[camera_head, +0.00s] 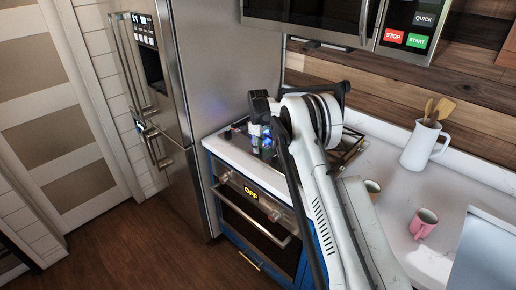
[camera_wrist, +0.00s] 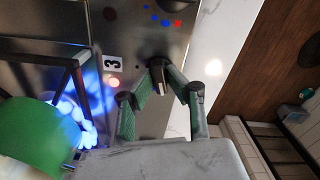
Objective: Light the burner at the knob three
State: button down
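Knob three (camera_wrist: 159,88) is a small dark knob with a pale pointer, beside the white label "3" (camera_wrist: 113,62) on the steel cooktop (camera_wrist: 130,30). My gripper (camera_wrist: 160,75) has its two green-sided fingers closed in around the knob, one on each side, seemingly touching it. A bright blue flame (camera_wrist: 70,115) burns at the burner by the dark grate, left of the knob. In the head view my gripper (camera_head: 262,112) is over the cooktop; my own arm hides the knob and much of the burner area. A blue glow shows there.
A green rounded object (camera_wrist: 30,130) stands by the flame. The oven display (camera_head: 251,193) reads OFF. A steel fridge (camera_head: 220,70) stands left, a microwave (camera_head: 310,18) hangs above. Mugs (camera_head: 423,222) and a white utensil jug (camera_head: 423,146) are on the right counter.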

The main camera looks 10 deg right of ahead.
jog(key=shift+f+b, duration=0.1)
jog(key=shift+b, duration=0.4)
jog(key=m+b, duration=0.2)
jog(key=shift+f+b, duration=0.15)
jog(key=shift+b, duration=0.25)
jog(key=m+b, duration=0.3)
jog(key=b, duration=0.1)
jog(key=shift+m, duration=0.4)
jog(key=m+b, duration=0.3)
jog(key=m, duration=0.1)
jog(key=shift+r+m+b, duration=0.15)
jog(key=shift+m+b, duration=0.4)
jog(key=shift+m, duration=0.55)
jog(key=shift+r+m+b, duration=0.1)
jog(key=shift+m+b, duration=0.45)
jog(key=shift+m, duration=0.55)
jog(key=c, duration=1.7)
grip_release()
